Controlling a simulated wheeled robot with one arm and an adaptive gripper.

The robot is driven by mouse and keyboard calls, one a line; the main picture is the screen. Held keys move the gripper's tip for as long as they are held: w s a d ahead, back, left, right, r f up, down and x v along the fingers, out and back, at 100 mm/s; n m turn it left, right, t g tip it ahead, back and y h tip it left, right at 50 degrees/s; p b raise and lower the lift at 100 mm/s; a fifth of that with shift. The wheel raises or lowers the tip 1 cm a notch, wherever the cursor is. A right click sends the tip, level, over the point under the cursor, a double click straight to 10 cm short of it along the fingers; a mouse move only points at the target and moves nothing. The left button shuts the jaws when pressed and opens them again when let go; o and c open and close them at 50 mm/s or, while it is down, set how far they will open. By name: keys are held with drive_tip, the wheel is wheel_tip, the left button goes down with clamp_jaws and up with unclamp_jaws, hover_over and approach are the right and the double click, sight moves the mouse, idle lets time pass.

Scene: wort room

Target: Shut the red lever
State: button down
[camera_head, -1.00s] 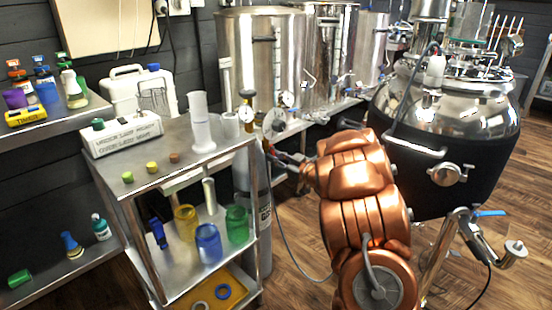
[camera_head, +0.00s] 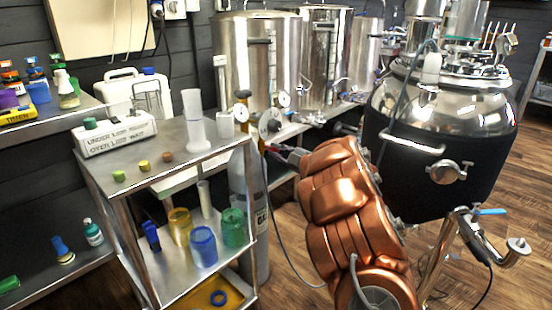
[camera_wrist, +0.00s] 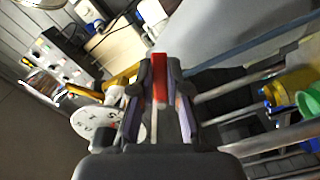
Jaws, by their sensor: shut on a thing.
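The red lever (camera_wrist: 159,82) shows in the wrist view as a red bar pointing up the picture between my fingertips. My gripper (camera_wrist: 160,95) is closed around it, one dark finger on each side. In the head view a small red bit of the lever (camera_head: 272,148) shows at the tip of my gripper (camera_head: 285,153), beside the low bench by the kettles. My copper arm covers much of that area, and the lever's base is hidden.
A white round dial (camera_wrist: 95,122) lies close left of my fingers in the wrist view. A steel cart (camera_head: 190,160) with cups stands left of my arm. A grey gas cylinder (camera_head: 250,200) with a hose stands between. A black-jacketed vessel (camera_head: 440,150) is at right.

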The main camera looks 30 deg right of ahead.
drive_tip(key=shift+d+r+n+b, duration=0.1)
drive_tip(key=shift+r+n+b, duration=0.3)
drive_tip(key=shift+n, duration=0.65)
drive_tip(key=shift+d+r+n+b, duration=0.1)
drive_tip(key=shift+r+n+b, duration=0.15)
drive_tip(key=shift+n+b, duration=0.55)
drive_tip(key=shift+r+n+b, duration=0.3)
drive_tip(key=shift+n, duration=0.95)
drive_tip(key=c, duration=1.1)
unclamp_jaws()
drive_tip(key=shift+c, duration=0.2)
drive_tip(key=v, duration=1.2)
drive_tip(key=shift+r, duration=0.1)
